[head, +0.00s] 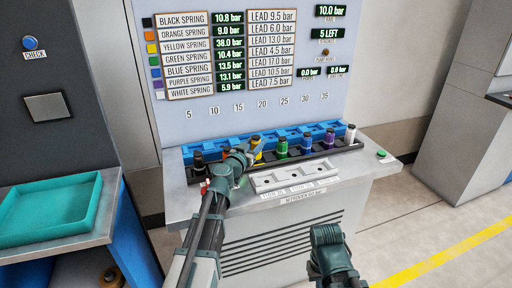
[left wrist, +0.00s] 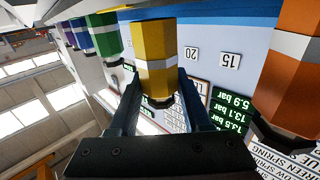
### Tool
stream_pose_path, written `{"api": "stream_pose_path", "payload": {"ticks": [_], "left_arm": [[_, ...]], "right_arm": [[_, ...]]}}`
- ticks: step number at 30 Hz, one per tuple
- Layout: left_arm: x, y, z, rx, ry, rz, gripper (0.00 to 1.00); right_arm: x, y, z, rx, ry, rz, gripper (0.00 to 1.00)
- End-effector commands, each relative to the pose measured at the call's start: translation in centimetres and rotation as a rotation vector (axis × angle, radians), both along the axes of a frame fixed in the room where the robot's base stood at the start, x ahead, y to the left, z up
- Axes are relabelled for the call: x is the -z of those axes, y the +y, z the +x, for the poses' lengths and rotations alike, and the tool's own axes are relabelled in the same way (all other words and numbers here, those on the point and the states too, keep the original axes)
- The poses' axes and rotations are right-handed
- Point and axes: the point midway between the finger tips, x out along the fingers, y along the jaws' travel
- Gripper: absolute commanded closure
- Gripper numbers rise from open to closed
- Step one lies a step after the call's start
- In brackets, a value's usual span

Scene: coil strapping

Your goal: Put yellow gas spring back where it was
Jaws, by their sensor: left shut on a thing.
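The yellow gas spring (head: 258,152) stands upright in the row of coloured springs, between the orange one and the green one. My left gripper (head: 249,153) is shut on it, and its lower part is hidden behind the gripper. In the left wrist view the yellow spring (left wrist: 154,50) sits between the two fingers (left wrist: 160,100). I cannot tell whether its foot is seated in the black rack (head: 318,153) or just above it. My right gripper (head: 326,236) hangs in front of the bench, away from the springs, and its fingers do not show clearly.
Close neighbours are the orange spring (left wrist: 292,65) and the green spring (head: 282,147). Blue, purple and white springs (head: 350,135) stand to the right, a black one (head: 199,162) to the left. A blue stepped rack (head: 210,150) lies behind. A white slotted block (head: 292,178) lies in front.

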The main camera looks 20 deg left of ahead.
Motion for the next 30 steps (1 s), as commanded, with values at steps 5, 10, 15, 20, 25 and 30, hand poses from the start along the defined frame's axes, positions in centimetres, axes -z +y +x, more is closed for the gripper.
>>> {"api": "stream_pose_path", "payload": {"ticks": [5, 10, 15, 20, 25, 30], "left_arm": [[-0.1, 0.0, 0.0, 0.0, 0.0, -0.001, 1.0], [0.4, 0.0, 0.0, 0.0, 0.0, 0.0, 1.0], [1.0, 0.0, -0.1, 0.0, 0.0, 0.0, 1.0], [1.3, -0.1, -0.2, 0.002, 0.001, 0.0, 1.0], [1.4, -0.2, -0.4, 0.004, 0.002, 0.001, 0.27], [1.6, -0.4, -0.6, 0.006, 0.002, 0.0, 0.22]], "right_arm": [[-0.1, 0.0, 0.0, 0.0, 0.0, 0.0, 1.0], [0.5, 0.0, 0.0, 0.0, 0.0, 0.0, 1.0], [1.0, 0.0, 0.0, 0.0, 0.0, 0.0, 1.0], [1.2, 0.0, 0.0, 0.0, 0.0, 0.0, 1.0], [1.4, 0.0, 0.0, 0.0, 0.0, 0.0, 1.0], [1.5, 0.0, 0.0, 0.0, 0.0, 0.0, 1.0]]}}
